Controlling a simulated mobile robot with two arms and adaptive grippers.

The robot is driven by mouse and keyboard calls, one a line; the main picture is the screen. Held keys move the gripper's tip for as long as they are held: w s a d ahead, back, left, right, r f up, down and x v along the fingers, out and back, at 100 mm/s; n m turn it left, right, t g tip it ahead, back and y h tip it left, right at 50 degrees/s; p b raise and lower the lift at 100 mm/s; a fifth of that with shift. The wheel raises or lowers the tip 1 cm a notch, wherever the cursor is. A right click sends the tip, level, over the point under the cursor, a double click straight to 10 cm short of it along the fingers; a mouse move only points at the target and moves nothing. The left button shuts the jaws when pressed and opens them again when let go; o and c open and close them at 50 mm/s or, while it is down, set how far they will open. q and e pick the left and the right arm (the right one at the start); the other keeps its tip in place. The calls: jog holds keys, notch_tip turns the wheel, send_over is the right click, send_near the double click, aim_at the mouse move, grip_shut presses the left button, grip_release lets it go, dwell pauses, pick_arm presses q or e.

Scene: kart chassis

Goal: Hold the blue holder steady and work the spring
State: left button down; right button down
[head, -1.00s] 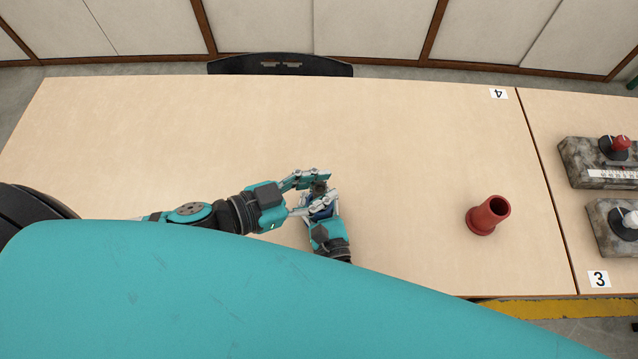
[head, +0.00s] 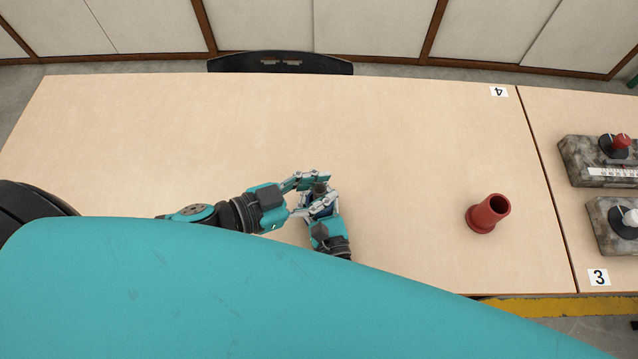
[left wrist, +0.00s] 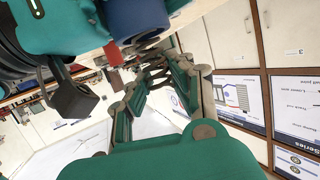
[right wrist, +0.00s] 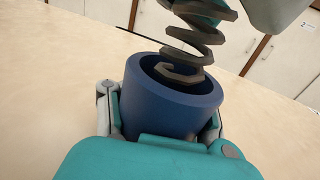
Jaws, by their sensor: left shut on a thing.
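The blue holder (right wrist: 172,95) is an upright cup with an open top in the right wrist view; it also shows at the top of the left wrist view (left wrist: 138,18). My right gripper (head: 325,212) has its fingers on both sides of the holder, shut on it. The spring (right wrist: 198,38) is a dark grey coil standing in the holder's mouth, its lower coil inside the rim and its upper coils above it. My left gripper (head: 322,190) is shut on the spring's upper part, above the holder. The spring's lowest end is hidden inside the holder.
A red flanged tube (head: 488,213) stands on the light wooden table (head: 420,150), to the right of the grippers. Two grey blocks with knobs (head: 600,162) (head: 612,225) are on the adjoining table at the far right. A black chair (head: 280,62) is behind the table. The table around the grippers is clear.

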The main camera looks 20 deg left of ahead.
pick_arm(q)
jog(key=shift+f, duration=0.95)
jog(key=c, duration=1.1)
grip_release()
jog(key=shift+s+a, duration=0.1)
jog(key=v, duration=0.7)
jog(key=shift+s, duration=0.1)
pick_arm(e)
jog(key=c, duration=0.8)
grip_release()
